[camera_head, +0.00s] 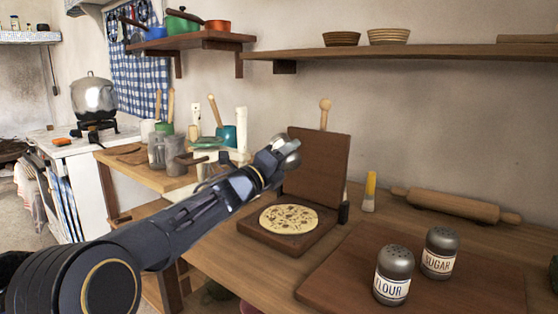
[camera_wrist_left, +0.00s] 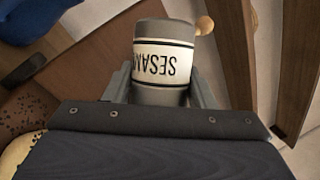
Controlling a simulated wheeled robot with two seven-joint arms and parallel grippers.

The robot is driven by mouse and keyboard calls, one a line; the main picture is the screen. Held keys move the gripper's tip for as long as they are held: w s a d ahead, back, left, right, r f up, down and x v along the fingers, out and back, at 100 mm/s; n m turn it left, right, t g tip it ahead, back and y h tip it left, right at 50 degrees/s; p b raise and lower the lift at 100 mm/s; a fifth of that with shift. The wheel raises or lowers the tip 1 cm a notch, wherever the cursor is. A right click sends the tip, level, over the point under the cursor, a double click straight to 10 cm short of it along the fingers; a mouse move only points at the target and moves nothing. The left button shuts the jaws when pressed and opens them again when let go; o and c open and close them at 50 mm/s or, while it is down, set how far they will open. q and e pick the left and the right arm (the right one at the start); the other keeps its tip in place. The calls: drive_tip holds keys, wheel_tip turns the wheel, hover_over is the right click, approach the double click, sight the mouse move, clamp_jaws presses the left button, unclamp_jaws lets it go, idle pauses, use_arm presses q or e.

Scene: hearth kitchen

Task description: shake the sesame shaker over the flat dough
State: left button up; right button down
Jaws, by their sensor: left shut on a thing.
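The flat dough (camera_head: 288,218) is a pale round with dark spots, lying on a dark wooden base (camera_head: 262,236) with a raised lid (camera_head: 318,165) behind it. My left gripper (camera_head: 280,156) is above the dough, a little to its left in the head view. It is shut on the sesame shaker (camera_wrist_left: 165,58), a grey cylinder with a white label that reads upside down in the left wrist view. In the head view only a small grey part of the shaker shows at the gripper. Part of the dough also shows at the lower left of the wrist view (camera_wrist_left: 18,153). My right gripper is out of sight.
Flour (camera_head: 393,275) and sugar (camera_head: 439,253) shakers stand on a board (camera_head: 340,270) at the front right. Jars and utensils crowd the left counter. A shelf (camera_head: 420,52) runs overhead.

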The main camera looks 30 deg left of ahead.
sight(296, 162)
use_arm(q)
drive_tip(key=d+b, duration=0.2)
drive_tip(key=d, duration=0.1)
drive_tip(key=shift+s+d+f, duration=0.1)
drive_tip(key=shift+s, duration=0.05)
drive_tip(key=shift+d+r, duration=0.15)
drive_tip(key=shift+r, duration=0.1)
drive_tip(key=shift+w+f, duration=0.1)
drive_tip(key=shift+w, duration=0.1)
drive_tip(key=shift+s+d+f, duration=0.1)
drive_tip(key=shift+a, duration=0.2)
drive_tip(key=shift+d+b, duration=0.2)
drive_tip(key=shift+b, duration=0.1)
drive_tip(key=shift+s+d, duration=0.15)
drive_tip(key=shift+d, duration=0.15)
